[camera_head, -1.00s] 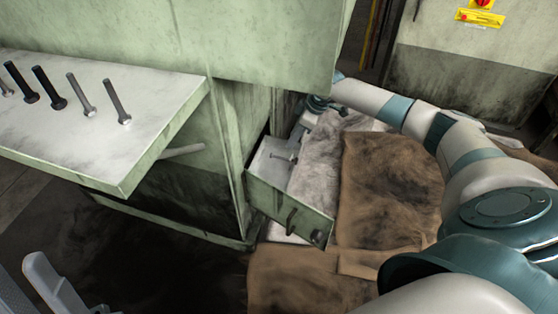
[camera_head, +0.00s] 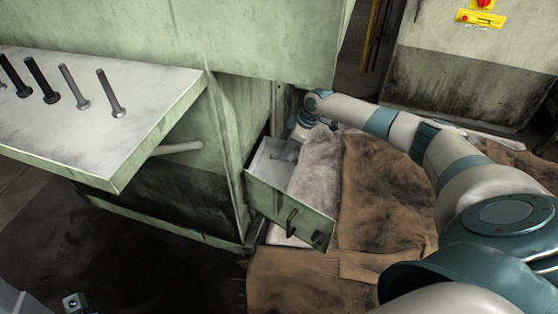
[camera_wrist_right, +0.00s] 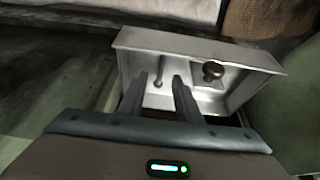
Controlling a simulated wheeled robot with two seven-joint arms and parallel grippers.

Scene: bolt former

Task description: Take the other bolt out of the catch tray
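The catch tray (camera_head: 262,200) is a pale green metal drawer, pulled out from the machine's base in the head view. The right wrist view looks into the tray (camera_wrist_right: 200,46). A thin grey bolt (camera_wrist_right: 160,70) is in it, between and just beyond the fingertips of my right gripper (camera_wrist_right: 160,78). The fingers are open, pointing into the tray, with a gap visible on both sides of the bolt. In the head view my right gripper (camera_head: 293,150) is small and partly hidden at the tray's far end. Part of my left gripper (camera_head: 74,302) shows at the bottom left edge.
A round brownish knob-like piece (camera_wrist_right: 213,70) sits right of the bolt in the wrist view. Several bolts stand on the pale shelf (camera_head: 120,140) at left. Grey cloth (camera_head: 318,165) and brown cloth (camera_head: 385,200) lie beside the tray. The machine body (camera_head: 225,160) borders it.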

